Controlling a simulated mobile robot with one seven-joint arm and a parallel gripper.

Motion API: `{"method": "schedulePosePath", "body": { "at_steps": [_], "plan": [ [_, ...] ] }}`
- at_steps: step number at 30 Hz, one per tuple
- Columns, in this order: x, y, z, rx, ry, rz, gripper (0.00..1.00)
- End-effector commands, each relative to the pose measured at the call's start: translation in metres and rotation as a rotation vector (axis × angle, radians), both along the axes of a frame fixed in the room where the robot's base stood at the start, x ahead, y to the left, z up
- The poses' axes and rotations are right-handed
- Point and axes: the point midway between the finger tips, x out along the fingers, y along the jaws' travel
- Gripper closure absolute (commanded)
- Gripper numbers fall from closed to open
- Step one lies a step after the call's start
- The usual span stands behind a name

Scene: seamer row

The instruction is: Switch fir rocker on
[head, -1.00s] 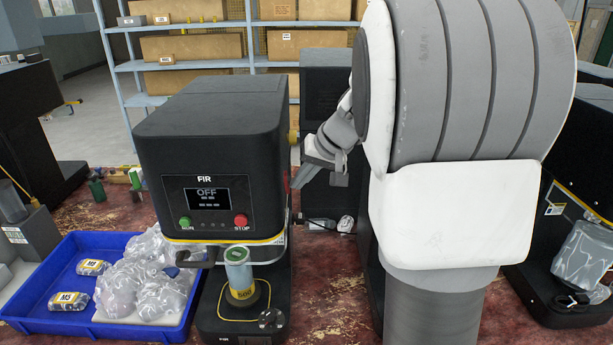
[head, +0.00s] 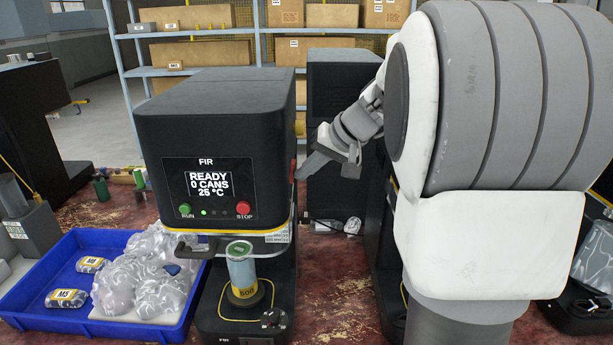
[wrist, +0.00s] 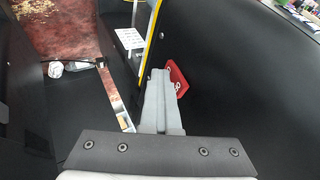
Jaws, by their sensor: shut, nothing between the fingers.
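The FIR machine (head: 212,150) is a black seamer whose display (head: 209,186) reads READY, 0 CANS, 25 °C. A small green light glows below the display. The red rocker (head: 293,170) is on the machine's right side and shows edge-on in the head view. It also shows in the wrist view (wrist: 178,76), partly hidden behind my fingers. My gripper (head: 302,176) is shut and empty, with its fingertips at the rocker. In the wrist view the closed fingertips (wrist: 159,76) overlap the rocker's left edge; I cannot tell whether they touch it.
A can (head: 241,271) stands on the machine's lower plate. Green RUN (head: 185,210) and red STOP (head: 243,208) buttons flank the display's underside. A blue tray (head: 50,325) with bagged items stands left. Another black machine (head: 335,145) stands behind my gripper, leaving a narrow gap.

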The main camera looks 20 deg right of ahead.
Motion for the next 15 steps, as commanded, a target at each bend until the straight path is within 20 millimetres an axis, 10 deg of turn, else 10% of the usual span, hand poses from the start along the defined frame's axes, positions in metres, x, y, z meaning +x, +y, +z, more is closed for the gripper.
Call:
{"method": "schedulePosePath", "body": {
  "at_steps": [15],
  "plan": [
    [-0.0001, 0.0068, 0.0045, 0.007, 0.008, 0.014, 1.00]
  ]
}}
